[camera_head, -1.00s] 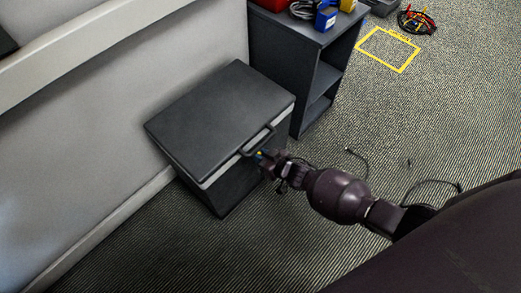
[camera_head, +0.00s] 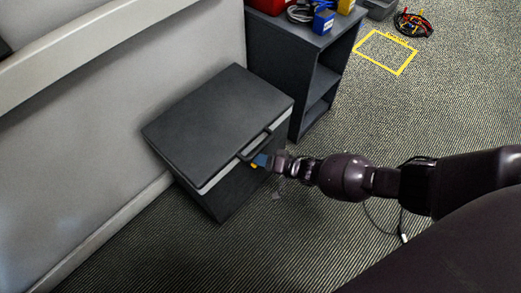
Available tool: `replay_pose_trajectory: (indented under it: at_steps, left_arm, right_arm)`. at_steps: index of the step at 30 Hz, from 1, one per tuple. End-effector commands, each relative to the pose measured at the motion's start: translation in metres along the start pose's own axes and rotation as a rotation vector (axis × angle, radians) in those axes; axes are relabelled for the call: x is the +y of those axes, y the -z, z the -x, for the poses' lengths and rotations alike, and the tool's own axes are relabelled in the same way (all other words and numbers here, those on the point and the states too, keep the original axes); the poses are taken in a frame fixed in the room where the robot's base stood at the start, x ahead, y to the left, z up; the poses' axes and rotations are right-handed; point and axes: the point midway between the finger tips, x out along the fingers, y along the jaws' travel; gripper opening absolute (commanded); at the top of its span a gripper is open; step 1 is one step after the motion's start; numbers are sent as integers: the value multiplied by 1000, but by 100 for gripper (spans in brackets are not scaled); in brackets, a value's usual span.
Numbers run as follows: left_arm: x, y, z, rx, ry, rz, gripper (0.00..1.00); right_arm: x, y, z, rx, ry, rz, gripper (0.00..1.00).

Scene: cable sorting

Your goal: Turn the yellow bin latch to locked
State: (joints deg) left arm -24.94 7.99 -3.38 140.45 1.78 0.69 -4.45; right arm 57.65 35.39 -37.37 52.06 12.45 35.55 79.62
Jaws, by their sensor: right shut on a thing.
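The dark grey bin (camera_head: 215,120) stands on the carpet against the wall with its lid down. A black handle (camera_head: 257,144) sticks out from the lid's front edge. A small bit of the yellow latch (camera_head: 254,165) shows on the bin's front, just below the handle. My right gripper (camera_head: 260,161) reaches in from the right and is shut on the yellow latch. Its fingers cover most of the latch, so its exact angle is hard to tell. My left gripper is out of view.
A dark shelf unit (camera_head: 316,60) stands close behind the bin, with red, blue and yellow items on top. A yellow floor outline (camera_head: 386,52) and a coil of coloured cables (camera_head: 413,23) lie at the top right. Open carpet lies in front of the bin.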

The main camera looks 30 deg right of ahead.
Motion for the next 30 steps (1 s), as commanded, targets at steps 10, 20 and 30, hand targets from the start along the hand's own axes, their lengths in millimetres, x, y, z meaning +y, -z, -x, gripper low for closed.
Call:
replay_pose_trajectory:
  at_steps: [10, 20, 30]
  left_arm:
    - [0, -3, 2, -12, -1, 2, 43]
    - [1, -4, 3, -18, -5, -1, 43]
    - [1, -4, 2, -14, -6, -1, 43]
  right_arm:
    - [4, -1, 0, -1, 115, -282, 0]
    - [6, -2, 0, 0, 187, -457, 0]
    - [6, -2, 0, 0, 214, -519, 0]
